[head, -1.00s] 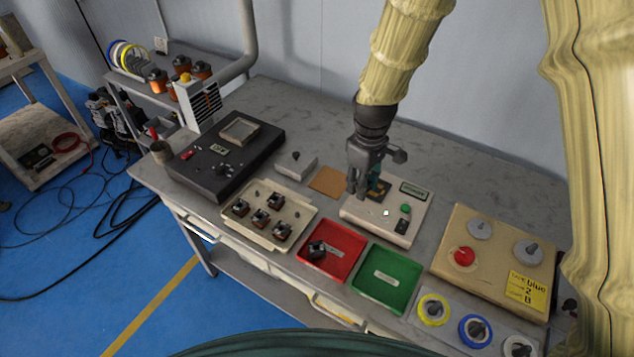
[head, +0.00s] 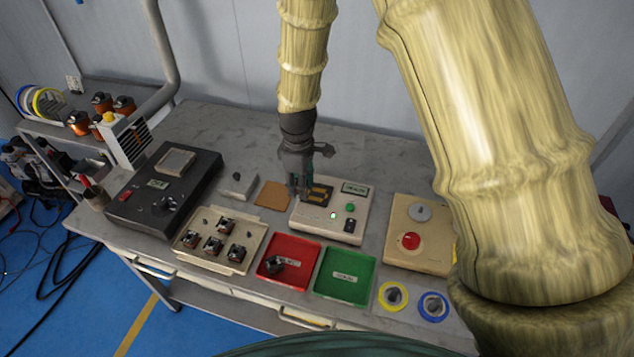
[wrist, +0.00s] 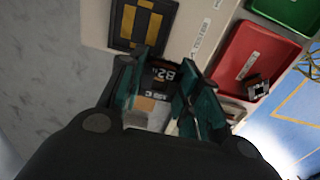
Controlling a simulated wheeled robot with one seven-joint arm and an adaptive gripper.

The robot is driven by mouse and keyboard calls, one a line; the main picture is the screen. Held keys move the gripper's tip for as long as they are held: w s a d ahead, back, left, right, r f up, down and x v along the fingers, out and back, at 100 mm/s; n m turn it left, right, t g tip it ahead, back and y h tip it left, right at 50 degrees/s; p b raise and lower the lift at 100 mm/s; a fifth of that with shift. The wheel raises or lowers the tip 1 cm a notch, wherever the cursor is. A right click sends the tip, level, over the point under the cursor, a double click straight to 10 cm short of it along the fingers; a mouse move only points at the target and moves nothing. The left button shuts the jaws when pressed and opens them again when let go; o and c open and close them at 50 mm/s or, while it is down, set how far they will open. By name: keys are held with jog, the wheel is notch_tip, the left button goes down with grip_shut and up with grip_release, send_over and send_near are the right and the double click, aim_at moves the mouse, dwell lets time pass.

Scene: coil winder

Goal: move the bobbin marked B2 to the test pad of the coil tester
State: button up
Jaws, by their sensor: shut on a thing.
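The bobbin marked B2 (wrist: 160,76) is dark, with its label showing between the fingers in the wrist view. My gripper (wrist: 165,88) is shut on it. In the head view my gripper (head: 297,194) is at the left edge of the cream coil tester (head: 318,228), and the bobbin is hidden there. The test pad (head: 319,195) is dark with yellow markings and lies just right of the fingers. In the wrist view the test pad (wrist: 138,24) looks empty and apart from the bobbin. I cannot tell the bobbin's exact height.
A brown square mat (head: 272,195) lies left of the tester. A red tray (head: 289,249) holding a dark bobbin and an empty green tray (head: 345,275) are in front. A cream tray (head: 205,258) holds several bobbins. A beige control box (head: 410,258) stands right.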

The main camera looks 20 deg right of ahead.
aim_at(317, 194)
jog(key=d, duration=0.1)
jog(key=d+p, duration=0.1)
jog(key=d, duration=0.1)
jog(key=w+d, duration=0.1)
jog(key=d, duration=0.1)
jog(key=shift+f, duration=0.25)
jog(key=shift+f+p, duration=0.95)
jog(key=shift+f, duration=0.8)
jog(key=shift+f, duration=0.1)
jog(key=o, duration=1)
jog(key=shift+f, duration=0.1)
jog(key=shift+r+b, duration=1.9)
jog(key=shift+r, duration=4.3)
